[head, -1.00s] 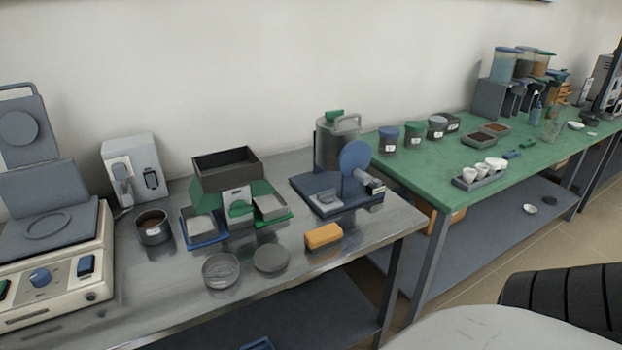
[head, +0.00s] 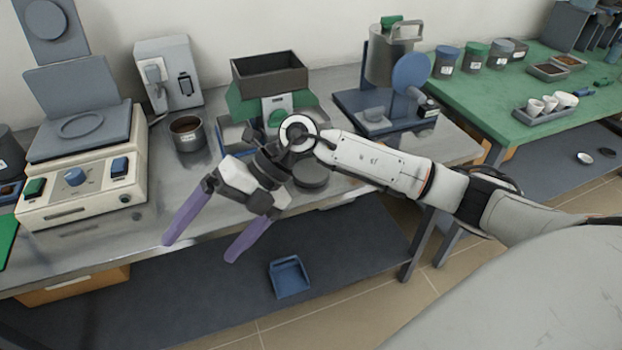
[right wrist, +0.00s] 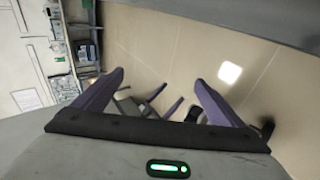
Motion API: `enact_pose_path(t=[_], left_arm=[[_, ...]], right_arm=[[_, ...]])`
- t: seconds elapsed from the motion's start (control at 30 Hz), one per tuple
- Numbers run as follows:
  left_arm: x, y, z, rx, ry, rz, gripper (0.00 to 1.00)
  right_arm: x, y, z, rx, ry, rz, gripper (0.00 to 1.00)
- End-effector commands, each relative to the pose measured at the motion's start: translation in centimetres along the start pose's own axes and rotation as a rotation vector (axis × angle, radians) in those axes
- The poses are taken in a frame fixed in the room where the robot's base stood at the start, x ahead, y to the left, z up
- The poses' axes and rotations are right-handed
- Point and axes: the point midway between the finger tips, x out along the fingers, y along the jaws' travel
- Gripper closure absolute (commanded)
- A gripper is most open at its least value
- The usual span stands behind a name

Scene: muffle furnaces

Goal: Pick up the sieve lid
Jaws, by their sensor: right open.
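A dark grey round disc, which looks like the sieve lid (head: 311,174), lies flat on the metal table in the head view, partly covered by my right arm. The sieve that showed left of it earlier is hidden behind my right gripper. My right gripper (head: 200,250) is open and empty, its two purple fingers apart in front of the table's front edge, left of and nearer than the disc. The right wrist view shows the spread fingers (right wrist: 159,78) over floor, with no lid visible. My left gripper is not in view.
A beige heating device (head: 80,170) stands at the left, with a dark pot (head: 187,133) beside it. A sieve shaker-like stand (head: 390,105) is behind the arm. A blue tray (head: 289,278) lies on the lower shelf. Bare metal tabletop shows left of the gripper.

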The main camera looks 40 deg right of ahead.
Motion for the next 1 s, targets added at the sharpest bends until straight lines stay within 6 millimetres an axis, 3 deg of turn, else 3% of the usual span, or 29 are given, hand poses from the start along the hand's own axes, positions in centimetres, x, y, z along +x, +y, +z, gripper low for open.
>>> enact_pose_path(t=[0.03, 0.1, 0.2, 0.3, 0.4, 0.5, 1.0], left_arm=[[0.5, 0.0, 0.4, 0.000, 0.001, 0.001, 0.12], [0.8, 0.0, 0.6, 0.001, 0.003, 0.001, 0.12], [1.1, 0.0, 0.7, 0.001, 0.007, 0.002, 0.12], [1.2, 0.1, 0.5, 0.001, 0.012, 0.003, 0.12], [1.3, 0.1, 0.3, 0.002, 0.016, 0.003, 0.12], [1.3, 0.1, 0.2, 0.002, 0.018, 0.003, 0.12], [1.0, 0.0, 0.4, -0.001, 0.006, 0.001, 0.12]], right_arm=[[-2.7, -2.8, 2.6, -0.028, -0.061, -0.172, 0.09], [-7.1, -6.1, 5.5, -0.023, -0.144, -0.396, 0.09], [-13.9, -9.4, 8.5, 0.029, -0.273, -0.643, 0.09], [-19.2, -10.9, 9.9, 0.087, -0.374, -0.796, 0.09], [-22.2, -11.7, 10.4, 0.128, -0.431, -0.873, 0.09], [-22.6, -12.7, 10.8, 0.144, -0.447, -0.902, 0.09], [-19.6, -17.4, 12.4, 0.142, -0.444, -0.900, 0.09]])
